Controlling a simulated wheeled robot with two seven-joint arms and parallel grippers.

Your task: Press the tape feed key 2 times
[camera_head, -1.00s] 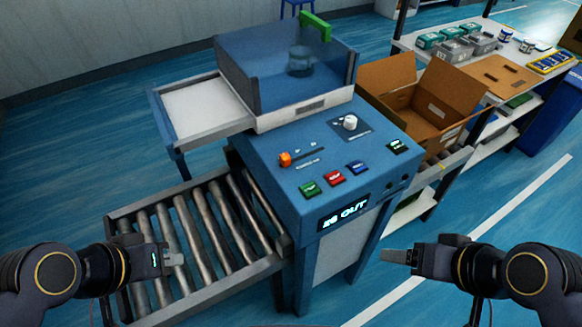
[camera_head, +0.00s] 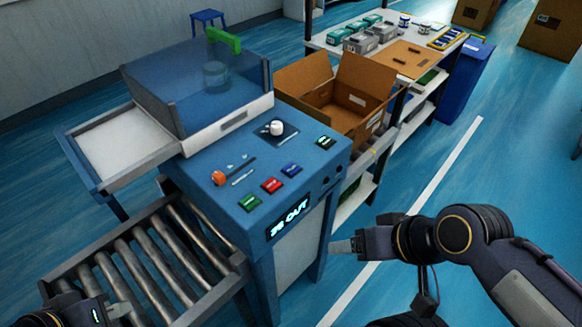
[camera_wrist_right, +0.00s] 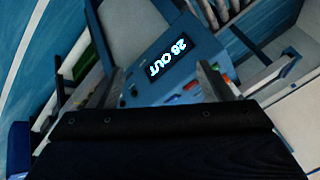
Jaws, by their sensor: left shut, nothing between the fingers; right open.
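The blue machine's sloping control panel (camera_head: 205,160) carries a green key (camera_head: 249,202), a red key (camera_head: 272,185), a blue key (camera_head: 291,170) and a dark key (camera_head: 325,142). Their labels are too small to read, so I cannot tell which is the tape feed key. My left gripper (camera_head: 118,309) is shut and empty at the lower left, over the rollers and partly cut off. My right gripper (camera_head: 343,247) is right of the machine's front, apart from the keys. In the right wrist view its fingers (camera_wrist_right: 160,66) are open and empty, with the panel beyond.
A lit display (camera_head: 289,216) ending in "OUT" is on the machine's front edge. An orange knob (camera_head: 218,178) and a white knob (camera_head: 276,127) stand on the panel. A roller conveyor (camera_head: 140,265) lies left, an open carton (camera_head: 335,100) behind right.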

